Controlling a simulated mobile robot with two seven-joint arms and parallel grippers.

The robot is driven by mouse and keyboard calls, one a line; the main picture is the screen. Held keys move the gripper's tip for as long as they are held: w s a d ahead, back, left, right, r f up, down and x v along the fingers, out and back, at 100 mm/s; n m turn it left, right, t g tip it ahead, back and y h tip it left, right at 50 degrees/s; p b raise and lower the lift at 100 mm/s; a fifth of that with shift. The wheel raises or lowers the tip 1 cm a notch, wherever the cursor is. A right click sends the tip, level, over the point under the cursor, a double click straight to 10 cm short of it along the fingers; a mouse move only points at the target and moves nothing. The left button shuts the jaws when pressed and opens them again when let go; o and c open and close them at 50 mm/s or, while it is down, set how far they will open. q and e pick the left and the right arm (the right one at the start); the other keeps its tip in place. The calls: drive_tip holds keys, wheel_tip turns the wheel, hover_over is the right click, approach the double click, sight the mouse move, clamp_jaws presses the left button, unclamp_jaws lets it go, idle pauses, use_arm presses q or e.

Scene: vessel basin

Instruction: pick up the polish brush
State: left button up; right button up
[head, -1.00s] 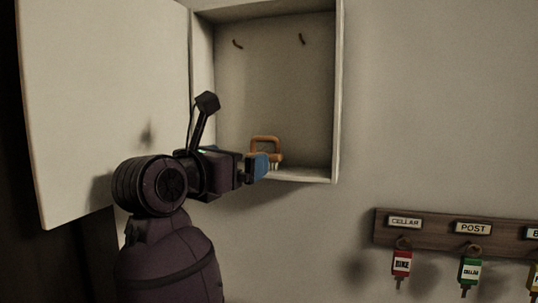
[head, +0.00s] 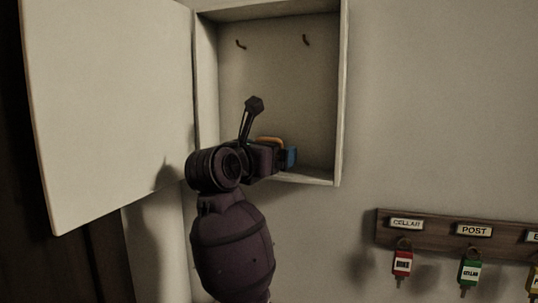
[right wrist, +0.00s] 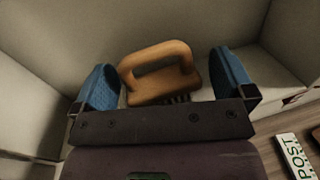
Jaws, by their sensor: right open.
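The polish brush (right wrist: 163,88) has an orange-brown looped handle and dark bristles. It stands on the floor of the open wall cabinet (head: 343,95). In the head view only the top of the brush handle (head: 270,140) shows, behind my right gripper (head: 288,157). In the right wrist view my right gripper (right wrist: 162,68) is open, with one blue finger on each side of the brush. Gaps show between the fingers and the brush. My left gripper is not in view.
The cabinet door (head: 105,110) hangs open on the left. Two empty hooks (head: 240,44) are on the cabinet's back wall. A wooden key rack (head: 440,231) with labels and hanging tags, including a red one (head: 402,262) and a green one (head: 469,272), is at the lower right.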

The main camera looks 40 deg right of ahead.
drive_tip(key=shift+d, duration=0.1)
drive_tip(key=c, duration=0.7)
drive_tip(key=shift+r, duration=5.05)
drive_tip(key=shift+c, duration=0.2)
